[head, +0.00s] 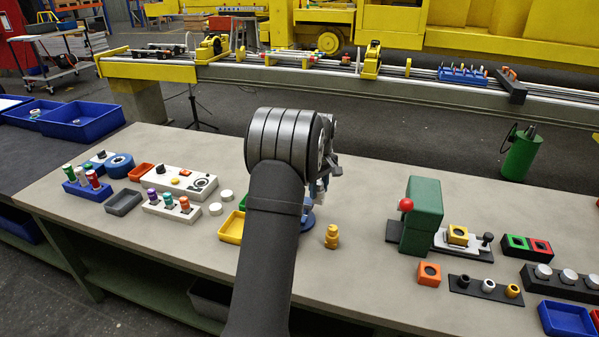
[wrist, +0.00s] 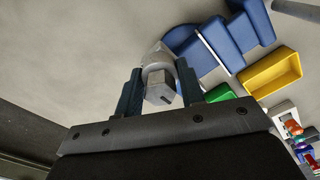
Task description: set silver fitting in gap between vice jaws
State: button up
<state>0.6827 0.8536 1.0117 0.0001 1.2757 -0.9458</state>
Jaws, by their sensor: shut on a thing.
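My gripper (wrist: 160,82) is shut on the silver fitting (wrist: 159,92), which shows a hexagonal end between the two dark fingers in the wrist view. A paler rounded part shows just beyond it. A blue blocky thing (wrist: 194,53), which looks like the vice, lies just beyond and right of the fingers. I cannot tell whether the fitting touches it, and its jaw gap is not clear. In the head view my arm covers most of this area.
A yellow tray (head: 231,227) lies left of my arm, and a small yellow fitting (head: 332,237) stands to its right. A green press (head: 422,216) with a red knob stands further right. Blocks with coloured pegs (head: 170,206) are at left. The bench's far middle is clear.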

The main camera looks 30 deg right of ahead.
jog(key=w+a+r, duration=0.3)
jog(key=a+r, duration=0.1)
jog(key=a, duration=0.3)
jog(key=shift+s+d+f, duration=0.1)
jog(key=shift+f, duration=1.1)
jog(key=shift+s+f, duration=0.1)
jog(key=shift+f, duration=1.05)
jog(key=shift+f, duration=0.8)
jog(key=shift+f, duration=0.85)
jog(key=o, duration=1)
jog(key=shift+o, duration=0.2)
notch_tip(320, 180, up, 7)
